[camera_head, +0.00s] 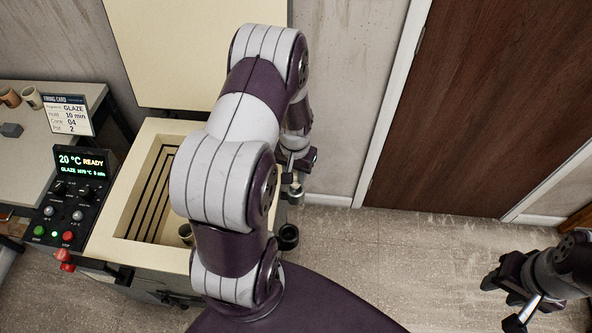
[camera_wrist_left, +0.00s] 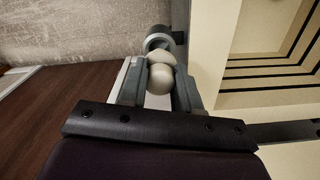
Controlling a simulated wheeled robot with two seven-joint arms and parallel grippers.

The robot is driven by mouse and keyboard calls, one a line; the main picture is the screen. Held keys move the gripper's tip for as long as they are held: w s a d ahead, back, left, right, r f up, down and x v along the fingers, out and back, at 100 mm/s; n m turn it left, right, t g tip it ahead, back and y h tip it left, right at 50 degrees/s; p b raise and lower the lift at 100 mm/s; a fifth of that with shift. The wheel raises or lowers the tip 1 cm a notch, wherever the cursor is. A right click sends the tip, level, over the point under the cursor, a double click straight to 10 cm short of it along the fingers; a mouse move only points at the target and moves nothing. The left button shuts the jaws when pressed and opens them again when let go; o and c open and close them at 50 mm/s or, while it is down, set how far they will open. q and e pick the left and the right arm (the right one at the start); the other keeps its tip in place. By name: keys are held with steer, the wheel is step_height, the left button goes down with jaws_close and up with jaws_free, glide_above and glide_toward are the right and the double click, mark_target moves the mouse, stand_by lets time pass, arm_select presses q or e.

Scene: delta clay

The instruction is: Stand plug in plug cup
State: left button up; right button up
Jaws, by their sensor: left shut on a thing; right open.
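The plug is a pale, rounded piece. In the left wrist view the plug (camera_wrist_left: 162,77) sits between the two fingers of my left gripper (camera_wrist_left: 160,82), which is shut on it. In the head view my left gripper (camera_head: 297,167) is beside the kiln's right wall, partly hidden by my arm, with a small part of the plug (camera_head: 296,191) below it. The plug cup (camera_head: 288,236) is a dark round holder at the kiln's right side. The cup (camera_wrist_left: 159,41) also shows just beyond the plug in the wrist view; the gap between them cannot be judged. My right gripper (camera_head: 512,285) is open and empty at the right.
The kiln (camera_head: 105,240) stands open with its lid (camera_head: 190,50) raised; a small pot (camera_head: 185,233) is inside. A control box (camera_head: 72,200) is at its left front. A table with cups and a firing card (camera_head: 68,114) is at far left. The floor right of the kiln is clear.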

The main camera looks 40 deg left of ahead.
arm_select(q)
steer(key=shift+w+f, duration=0.15)
steer(key=shift+f, duration=0.1)
steer(key=shift+r, duration=0.1)
steer(key=shift+s+r, duration=0.1)
steer(key=shift+s, duration=0.15)
steer(key=shift+w+f, duration=0.15)
steer(key=shift+f, duration=0.1)
steer(key=shift+f, duration=0.25)
stand_by(0.6)
steer(key=shift+f+b, duration=0.5)
steer(key=shift+f, duration=0.3)
steer(key=shift+f, duration=0.1)
